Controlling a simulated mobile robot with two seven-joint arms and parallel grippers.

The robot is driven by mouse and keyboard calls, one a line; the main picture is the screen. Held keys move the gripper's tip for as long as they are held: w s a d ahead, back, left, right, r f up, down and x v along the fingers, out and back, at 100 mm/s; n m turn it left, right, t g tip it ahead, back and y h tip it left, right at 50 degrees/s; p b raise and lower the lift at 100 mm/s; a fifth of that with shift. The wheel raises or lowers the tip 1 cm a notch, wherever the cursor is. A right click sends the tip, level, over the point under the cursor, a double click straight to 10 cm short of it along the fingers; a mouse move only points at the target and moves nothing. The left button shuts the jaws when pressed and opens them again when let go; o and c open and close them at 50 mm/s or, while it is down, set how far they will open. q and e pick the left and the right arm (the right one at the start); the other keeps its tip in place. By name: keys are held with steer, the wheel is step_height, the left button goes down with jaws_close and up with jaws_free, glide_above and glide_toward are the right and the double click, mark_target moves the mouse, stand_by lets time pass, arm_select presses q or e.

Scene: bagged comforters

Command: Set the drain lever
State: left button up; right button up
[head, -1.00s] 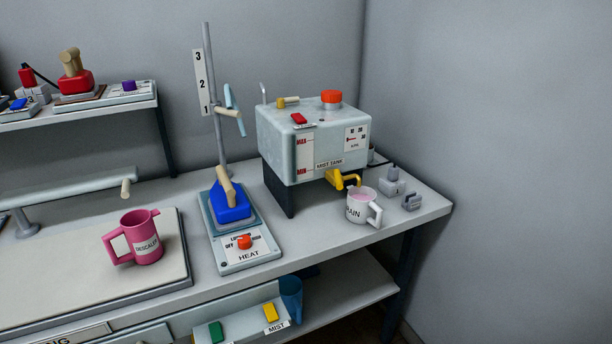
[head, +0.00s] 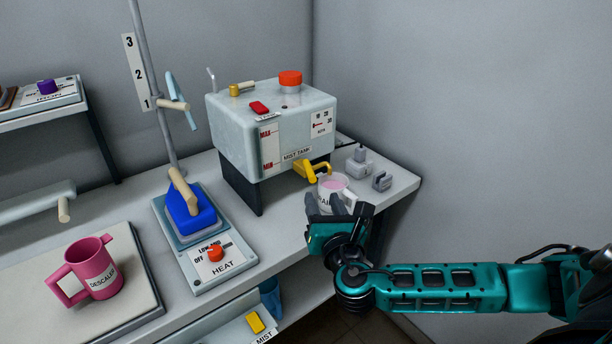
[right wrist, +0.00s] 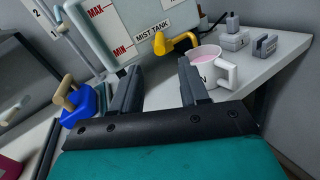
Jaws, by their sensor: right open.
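The yellow drain lever (head: 314,170) sticks out of the front of the mist tank (head: 290,140), low on its right side. It also shows in the right wrist view (right wrist: 180,44), beyond my fingers. A white drain mug (head: 333,184) with pink liquid stands below and beside the lever. It shows in the right wrist view (right wrist: 205,62) too. My right gripper (head: 338,203) is in front of the mug and hides its lower part. In the right wrist view my right gripper (right wrist: 160,85) is open and empty, apart from the lever. My left gripper is not in view.
A heat plate (head: 213,262) with a blue iron-like block (head: 190,217) stands left of the tank. A pink descaler mug (head: 92,268) is on a board at left. Small grey blocks (head: 360,163) stand right of the mug. A wall closes the right side.

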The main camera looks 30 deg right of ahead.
mark_target(314, 182)
steer(key=x, duration=0.9)
steer(key=shift+w+f, duration=0.15)
steer(key=shift+w, duration=0.1)
steer(key=shift+c, duration=0.2)
jaws_close()
